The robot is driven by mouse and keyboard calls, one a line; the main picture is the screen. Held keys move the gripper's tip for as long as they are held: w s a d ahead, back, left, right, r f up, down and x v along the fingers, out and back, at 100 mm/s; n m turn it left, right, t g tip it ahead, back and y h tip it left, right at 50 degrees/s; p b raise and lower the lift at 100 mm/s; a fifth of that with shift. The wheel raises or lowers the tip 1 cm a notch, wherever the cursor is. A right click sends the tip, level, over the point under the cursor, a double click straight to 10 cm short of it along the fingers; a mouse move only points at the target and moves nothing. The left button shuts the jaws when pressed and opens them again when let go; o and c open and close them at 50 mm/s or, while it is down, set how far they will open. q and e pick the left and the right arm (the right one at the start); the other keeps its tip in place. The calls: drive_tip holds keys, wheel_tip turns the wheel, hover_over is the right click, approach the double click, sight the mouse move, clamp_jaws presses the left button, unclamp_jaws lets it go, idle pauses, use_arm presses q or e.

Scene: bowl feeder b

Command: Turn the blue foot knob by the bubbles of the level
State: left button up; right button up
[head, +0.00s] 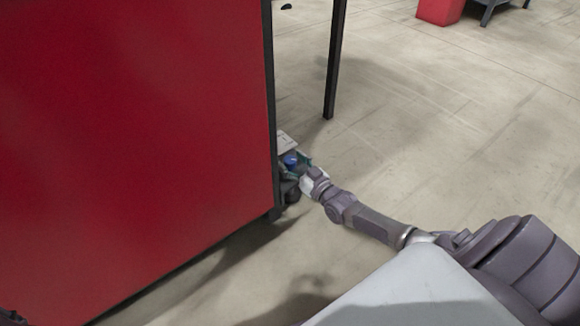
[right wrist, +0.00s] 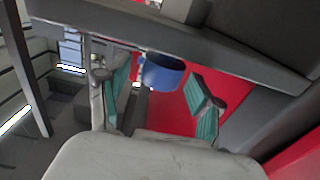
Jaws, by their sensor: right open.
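The blue foot knob (head: 290,160) sits low at the near corner of the red cabinet, partly hidden by my right gripper (head: 298,163). In the right wrist view the knob (right wrist: 162,72) is a short blue cylinder under a dark grey beam. My right gripper (right wrist: 160,98) is open there, with one teal-padded finger on each side of the knob. Gaps show between the pads and the knob. The level and its bubbles cannot be made out in either view. My left gripper cannot be made out.
The big red cabinet (head: 140,130) fills the left of the head view. A small pale plate (head: 287,142) sits just above the knob. A dark post (head: 335,60) stands behind. The concrete floor (head: 450,120) to the right is open.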

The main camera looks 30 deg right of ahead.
drive_tip(key=shift+w, duration=0.6)
drive_tip(key=c, duration=1.2)
drive_tip(key=shift+r+h+p, duration=0.3)
drive_tip(key=shift+r+p, duration=0.05)
drive_tip(key=shift+p, duration=0.45)
drive_tip(key=shift+f+m+h+p, duration=0.15)
drive_tip(key=shift+m+h+p, duration=0.35)
drive_tip(key=shift+p, duration=0.05)
drive_tip(key=shift+f, duration=0.15)
